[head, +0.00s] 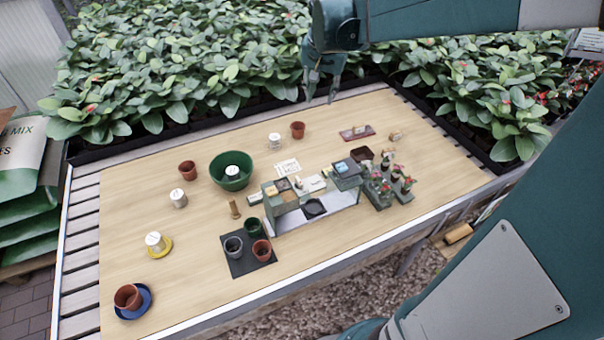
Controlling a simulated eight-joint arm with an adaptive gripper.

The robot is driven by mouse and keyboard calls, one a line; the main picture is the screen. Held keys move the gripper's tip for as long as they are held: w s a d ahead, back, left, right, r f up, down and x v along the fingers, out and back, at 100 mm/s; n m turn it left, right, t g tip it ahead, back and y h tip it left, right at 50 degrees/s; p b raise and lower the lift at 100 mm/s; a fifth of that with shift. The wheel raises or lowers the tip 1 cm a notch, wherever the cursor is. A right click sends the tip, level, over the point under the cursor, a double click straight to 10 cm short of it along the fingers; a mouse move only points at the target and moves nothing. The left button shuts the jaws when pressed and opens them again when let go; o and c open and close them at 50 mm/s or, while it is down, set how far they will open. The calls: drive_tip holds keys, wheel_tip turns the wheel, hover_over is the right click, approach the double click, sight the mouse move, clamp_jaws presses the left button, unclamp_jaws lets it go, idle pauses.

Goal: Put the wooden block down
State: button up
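My gripper (322,92) hangs over the far edge of the wooden tabletop (350,235), in front of the plants. Its two fingers are apart, and I see nothing between them. A small tan piece (394,135), which looks like a wooden block, lies at the far right of the tabletop, to the right of and lower in the picture than my gripper. A brown, peg-like wooden piece (235,209) stands near the middle left. I cannot tell for sure which of them is the wooden block.
A green bowl (232,183) holds a white object. A grey-green organizer (287,203) stands at the centre, with flowers in a grey holder (390,196) to its right. Small pots stand on a dark mat (238,266). A reddish tray (357,132) lies far right. Bare wood surrounds these.

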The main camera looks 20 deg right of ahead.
drive_tip(key=s+a+f+n+t, duration=0.1)
drive_tip(key=s+a+n, duration=0.3)
drive_tip(key=s+a, duration=0.5)
drive_tip(key=s+a+f+n+t+y, duration=0.1)
drive_tip(key=s+a+n, duration=0.4)
drive_tip(key=s, duration=1.2)
drive_tip(key=shift+a+f+t+y, duration=0.25)
drive_tip(key=shift+a+t, duration=0.55)
drive_tip(key=shift+a, duration=1.35)
drive_tip(key=shift+s, duration=0.1)
